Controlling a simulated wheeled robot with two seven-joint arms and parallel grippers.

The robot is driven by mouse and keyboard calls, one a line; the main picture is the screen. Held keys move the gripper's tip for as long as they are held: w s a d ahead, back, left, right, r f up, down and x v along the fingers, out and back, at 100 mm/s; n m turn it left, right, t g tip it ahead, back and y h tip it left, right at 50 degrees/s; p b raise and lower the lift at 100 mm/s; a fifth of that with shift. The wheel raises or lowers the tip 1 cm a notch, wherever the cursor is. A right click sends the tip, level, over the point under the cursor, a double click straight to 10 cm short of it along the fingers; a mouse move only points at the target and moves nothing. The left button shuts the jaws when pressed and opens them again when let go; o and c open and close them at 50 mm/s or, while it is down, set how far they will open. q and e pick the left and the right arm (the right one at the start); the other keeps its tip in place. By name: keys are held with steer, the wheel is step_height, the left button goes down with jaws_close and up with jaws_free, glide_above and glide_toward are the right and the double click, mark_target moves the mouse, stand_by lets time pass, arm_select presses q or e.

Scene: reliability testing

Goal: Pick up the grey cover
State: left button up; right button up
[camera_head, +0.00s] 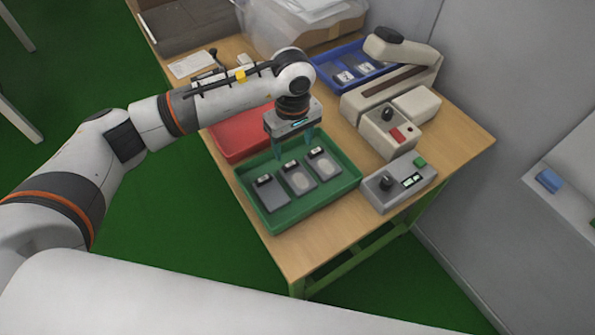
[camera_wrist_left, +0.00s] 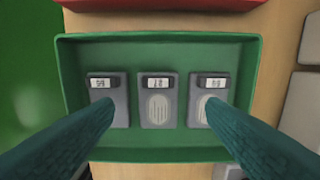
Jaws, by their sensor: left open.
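Three flat grey covers lie side by side in a green tray (camera_head: 335,199): a left one (camera_head: 272,195), a middle one (camera_head: 299,181) and a right one (camera_head: 324,166). Each has a dark block with a white label at its far end. My left gripper (camera_head: 293,150) is open and empty, pointing down over the tray. In the left wrist view the middle cover (camera_wrist_left: 158,104) shows whole between the teal fingers. My right gripper is not in view.
A red tray (camera_head: 232,142) adjoins the green tray's far side. A grey device with a knob (camera_head: 399,184) stands to the right, with beige devices (camera_head: 391,130) behind it. A blue tray (camera_head: 349,67) holding parts is at the back. The wooden table's (camera_head: 305,255) front corner is clear.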

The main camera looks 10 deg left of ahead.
mark_target(295, 173)
arm_select(q)
step_height(295, 173, down, 3)
steer(key=shift+f, duration=0.2)
steer(key=shift+s+d+f+p, duration=0.15)
steer(key=shift+s+f+p, duration=0.05)
steer(key=shift+f+p, duration=0.45)
steer(key=f, duration=0.2)
steer(key=f+p, duration=0.1)
steer(key=shift+s+d+f, duration=0.1)
steer(key=shift+s+f, duration=0.1)
steer(key=shift+s, duration=0.05)
steer(key=shift+f, duration=0.4)
steer(key=shift+c, duration=0.5)
steer(key=c, duration=0.7)
steer(key=shift+o, duration=0.2)
steer(key=shift+r, duration=0.1)
